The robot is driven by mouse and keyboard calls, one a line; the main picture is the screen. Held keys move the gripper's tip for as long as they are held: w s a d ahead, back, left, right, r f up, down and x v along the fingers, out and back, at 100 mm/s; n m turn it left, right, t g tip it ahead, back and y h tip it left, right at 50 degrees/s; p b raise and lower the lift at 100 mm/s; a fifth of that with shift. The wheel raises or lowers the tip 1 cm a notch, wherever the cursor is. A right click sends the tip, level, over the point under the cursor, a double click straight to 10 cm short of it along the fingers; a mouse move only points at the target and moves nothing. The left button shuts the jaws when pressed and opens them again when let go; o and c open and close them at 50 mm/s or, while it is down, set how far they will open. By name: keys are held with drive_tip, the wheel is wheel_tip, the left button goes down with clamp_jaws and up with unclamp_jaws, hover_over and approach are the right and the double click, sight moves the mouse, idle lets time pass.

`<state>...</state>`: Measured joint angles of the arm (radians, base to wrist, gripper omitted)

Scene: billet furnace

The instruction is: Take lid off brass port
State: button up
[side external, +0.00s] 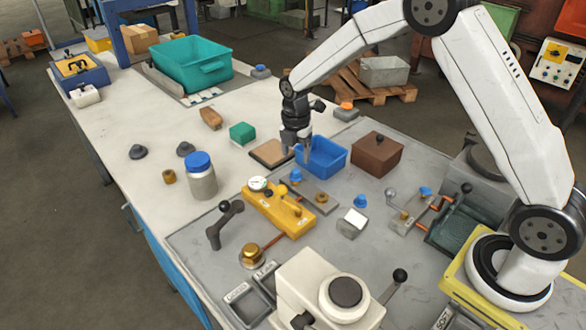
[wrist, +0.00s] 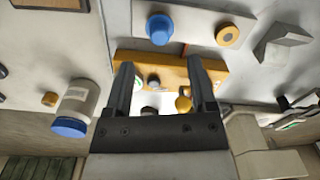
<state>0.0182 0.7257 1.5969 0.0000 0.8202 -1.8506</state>
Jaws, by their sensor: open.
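My gripper (side external: 303,155) is open and empty, pointing down above the bench beside the blue bin. In the wrist view its two fingers (wrist: 161,68) are apart with nothing between them. A blue cap (side external: 295,176) sits on a grey plate behind the yellow gauge block; it also shows in the wrist view (wrist: 160,29), beyond the fingertips. A brass ring (side external: 321,198) with a dark hole is on the same plate, and it shows in the wrist view (wrist: 228,35). The cap hides what is under it. I cannot tell for sure which brass fitting is the port.
The yellow gauge block (side external: 278,208) stands close in front of the plate. The blue bin (side external: 321,157) and brown box (side external: 376,154) are behind it. Another blue cap (side external: 360,202) lies to the right.

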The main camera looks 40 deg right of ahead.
sight(296, 170)
drive_tip(key=shift+f, duration=0.25)
drive_tip(key=shift+d+f, duration=0.1)
drive_tip(key=shift+f, duration=2.45)
clamp_jaws()
